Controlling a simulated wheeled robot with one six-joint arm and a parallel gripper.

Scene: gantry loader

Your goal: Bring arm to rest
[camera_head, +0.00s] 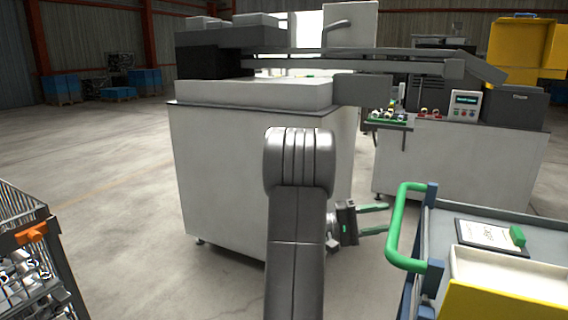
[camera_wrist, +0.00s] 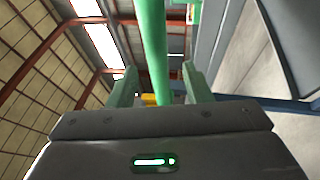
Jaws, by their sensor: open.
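My gripper (camera_head: 387,218) is open, with its two green fingers pointing right, beyond my grey arm in the head view. In the wrist view my gripper (camera_wrist: 160,75) shows its fingers spread on either side of a green bar. The bar (camera_wrist: 153,40) looks like the green handle (camera_head: 396,225) of the cart at right. The fingertips are close to that handle; I cannot tell whether it lies between the fingers or just past them. Nothing is gripped. My arm is bent, with its rounded joint raised in the middle of the head view.
The cart (camera_head: 425,250) at right carries a clipboard (camera_head: 490,235) and a yellow-and-white bin (camera_head: 510,275). A large white machine cabinet (camera_head: 230,180) stands behind my arm. A wire basket (camera_head: 35,240) of metal parts is at left. Open floor (camera_head: 120,190) lies between basket and cabinet.

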